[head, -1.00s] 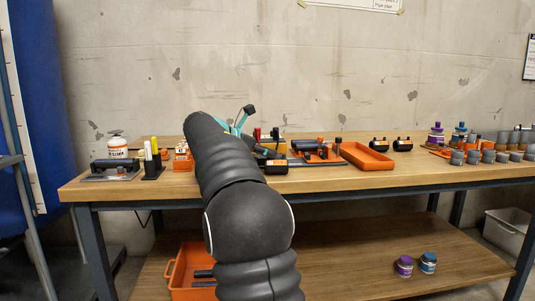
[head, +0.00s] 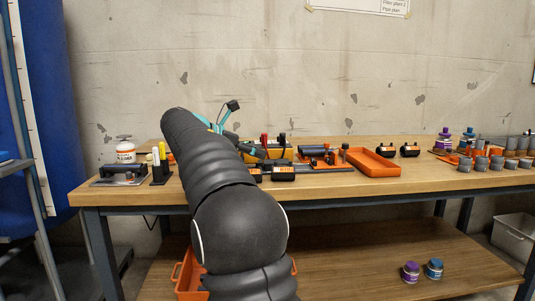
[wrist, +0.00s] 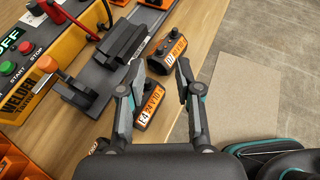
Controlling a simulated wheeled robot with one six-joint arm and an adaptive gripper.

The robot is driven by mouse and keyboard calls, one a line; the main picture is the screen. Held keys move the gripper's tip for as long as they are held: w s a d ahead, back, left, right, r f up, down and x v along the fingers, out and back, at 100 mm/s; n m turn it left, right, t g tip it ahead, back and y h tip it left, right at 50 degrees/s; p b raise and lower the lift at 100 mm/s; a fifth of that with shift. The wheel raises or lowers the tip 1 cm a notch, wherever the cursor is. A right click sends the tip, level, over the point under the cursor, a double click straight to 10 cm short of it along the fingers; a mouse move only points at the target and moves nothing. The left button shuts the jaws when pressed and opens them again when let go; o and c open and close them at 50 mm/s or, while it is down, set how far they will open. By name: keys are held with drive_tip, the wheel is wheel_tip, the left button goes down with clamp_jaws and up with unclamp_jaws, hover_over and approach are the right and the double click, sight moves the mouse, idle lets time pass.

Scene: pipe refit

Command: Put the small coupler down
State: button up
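Two black couplers with orange-and-white labels lie on the bench near its front edge. I cannot tell for certain which is the small coupler. One black labelled piece (head: 283,173) shows clearly in the head view. My gripper (wrist: 160,68) is open, with a clear gap between its fingers and nothing held. In the head view my arm hides part of the bench, and the fingertips are not clear.
The yellow welder (wrist: 40,75) and its dark rail with a black block (wrist: 120,44) are left of my fingers in the wrist view. The bench edge and floor are to the right. An orange tray (head: 373,162) and two black fittings (head: 410,150) stand further right.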

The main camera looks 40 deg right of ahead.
drive_tip(key=v, duration=0.4)
drive_tip(key=shift+a+p, duration=0.15)
drive_tip(key=shift+p, duration=0.2)
drive_tip(key=shift+s+a, duration=0.1)
drive_tip(key=s+a+f+m+t+y, duration=0.3)
drive_tip(key=s+a+f+m+y, duration=0.3)
drive_tip(key=s+a+f, duration=0.6)
drive_tip(key=s+a+f+m+t+y, duration=0.3)
drive_tip(key=s+a+f+m+y, duration=0.4)
drive_tip(key=s, duration=1.1)
drive_tip(key=a+f+m, duration=0.4)
drive_tip(key=a+f, duration=0.2)
drive_tip(key=shift+s+a+f, duration=0.2)
drive_tip(key=shift+s, duration=0.1)
